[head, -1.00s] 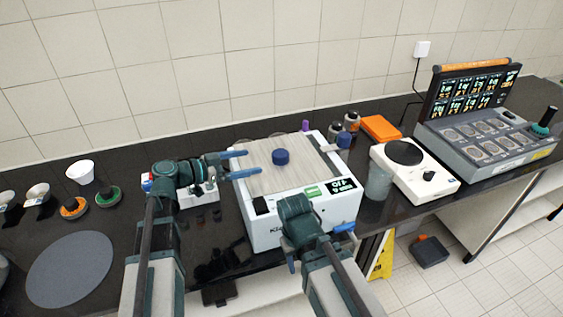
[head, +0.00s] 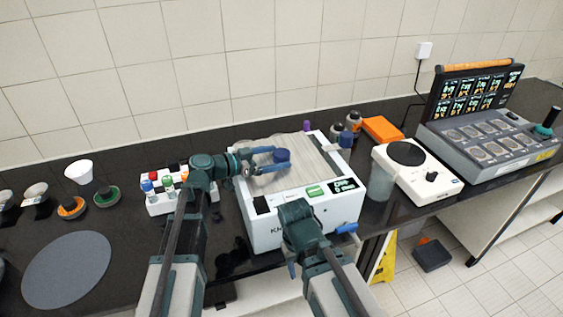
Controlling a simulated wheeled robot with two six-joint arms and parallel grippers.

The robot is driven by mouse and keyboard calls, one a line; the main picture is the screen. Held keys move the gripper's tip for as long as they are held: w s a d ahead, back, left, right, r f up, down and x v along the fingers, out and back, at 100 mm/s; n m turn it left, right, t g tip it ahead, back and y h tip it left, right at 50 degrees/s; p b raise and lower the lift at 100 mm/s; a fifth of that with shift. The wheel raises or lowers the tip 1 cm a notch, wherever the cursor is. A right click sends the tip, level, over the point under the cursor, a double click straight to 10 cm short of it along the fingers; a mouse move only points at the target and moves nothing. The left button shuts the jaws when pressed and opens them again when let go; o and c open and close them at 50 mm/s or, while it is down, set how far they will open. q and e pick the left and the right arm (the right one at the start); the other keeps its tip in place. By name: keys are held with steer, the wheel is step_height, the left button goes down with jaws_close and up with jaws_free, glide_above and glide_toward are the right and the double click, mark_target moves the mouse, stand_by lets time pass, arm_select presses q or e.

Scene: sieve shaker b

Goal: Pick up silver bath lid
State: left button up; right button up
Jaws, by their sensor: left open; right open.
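The silver bath lid (head: 302,169) lies flat on top of the white bath (head: 274,229). My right gripper (head: 320,250) is open and empty, low in front of the bath's front panel. My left arm covers part of the lid's left edge.
A rack of capped bottles (head: 160,202) stands left of the bath. A clear beaker (head: 379,183), a white hotplate (head: 424,172) and a grey multi-well device (head: 485,150) stand to the right. A grey round mat (head: 67,270) lies at the far left.

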mark_target(274, 154)
arm_select(q)
jaws_close()
stand_by(0.5)
step_height(274, 154, up, 10)
steer(key=p, duration=1)
